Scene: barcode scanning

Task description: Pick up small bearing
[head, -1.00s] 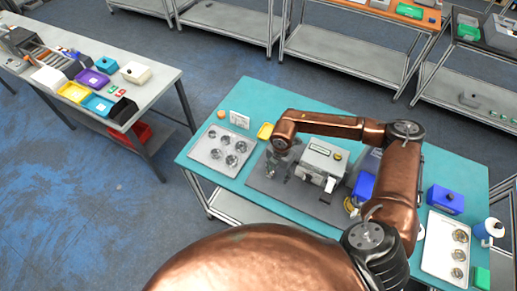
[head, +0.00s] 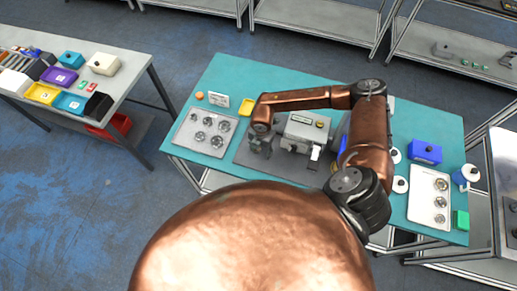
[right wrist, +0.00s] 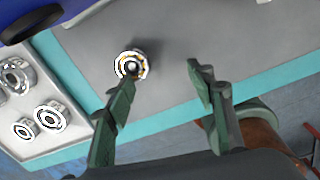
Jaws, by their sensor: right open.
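My right gripper (head: 262,147) points down over the grey mat, left of the grey machine. In the right wrist view its two fingers (right wrist: 163,78) are apart with nothing between their tips. A small round metal bearing (right wrist: 131,64) lies on the grey mat (right wrist: 190,35); the left finger's tip overlaps its lower edge in the picture, and I cannot tell if they touch. Several other bearings (right wrist: 48,116) sit in a light metal tray (right wrist: 72,141) at the left, which also shows in the head view (head: 181,141). My left gripper is not in view.
The grey machine (head: 303,130) stands just right of the gripper. A yellow bin (head: 245,108) and a white sign (head: 219,102) are behind. A blue box (head: 425,151) and a second tray with bearings (head: 418,205) are at the right of the teal table (head: 235,70).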

